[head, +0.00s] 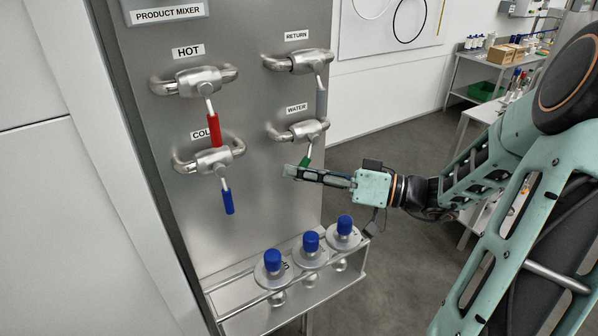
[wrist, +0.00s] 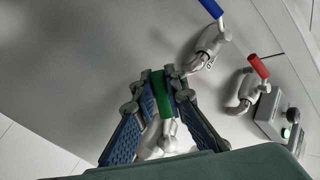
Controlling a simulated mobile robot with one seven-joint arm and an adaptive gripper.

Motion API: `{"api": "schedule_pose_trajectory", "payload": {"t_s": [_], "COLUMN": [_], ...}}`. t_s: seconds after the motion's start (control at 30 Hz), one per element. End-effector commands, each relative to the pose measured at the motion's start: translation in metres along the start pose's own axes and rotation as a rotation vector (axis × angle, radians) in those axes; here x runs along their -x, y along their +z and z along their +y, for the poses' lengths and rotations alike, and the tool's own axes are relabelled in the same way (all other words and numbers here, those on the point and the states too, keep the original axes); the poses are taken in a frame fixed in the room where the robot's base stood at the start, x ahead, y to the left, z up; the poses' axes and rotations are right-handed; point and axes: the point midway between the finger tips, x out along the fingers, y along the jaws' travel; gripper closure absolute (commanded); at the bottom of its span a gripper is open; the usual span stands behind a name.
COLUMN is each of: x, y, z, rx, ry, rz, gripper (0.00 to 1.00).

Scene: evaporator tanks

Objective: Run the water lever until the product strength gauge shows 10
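The water lever has a green handle (head: 304,160) on a valve (head: 297,132) under the WATER label (head: 297,108) on the steel panel. The handle hangs downward, tilted a little left. My gripper (head: 292,172) reaches in from the right at the handle's lower end. In the wrist view the green handle (wrist: 161,92) lies between both fingertips, which close in on its two sides and appear to touch it. The fingers hide part of the handle in the head view. No readable product strength gauge shows in either view.
Beside it are the red hot lever (head: 214,130), blue cold lever (head: 228,202) and grey return lever (head: 321,102). Below, a steel rack (head: 232,310) holds three blue-capped fittings (head: 311,242). A grey box with a green light (wrist: 286,132) shows in the wrist view.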

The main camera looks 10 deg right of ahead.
Motion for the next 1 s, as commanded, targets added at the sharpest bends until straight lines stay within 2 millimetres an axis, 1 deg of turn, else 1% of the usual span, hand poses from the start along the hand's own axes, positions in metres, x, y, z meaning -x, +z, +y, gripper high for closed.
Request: {"api": "schedule_pose_trajectory", "payload": {"t_s": [0.03, 0.07, 0.57, 0.77, 1.0], "x": [0.0, 0.0, 0.001, 0.004, 0.01], "y": [0.0, 0.0, 0.001, 0.004, 0.008], "z": [0.0, 0.0, 0.002, 0.007, 0.019], "rx": [0.0, 0.0, 0.013, 0.074, 0.211], "ry": [0.0, 0.0, 0.006, 0.033, 0.095], "rz": [0.0, 0.0, -0.009, -0.053, -0.152], "gripper": [0.97, 1.0, 1.0, 1.0, 1.0]}}
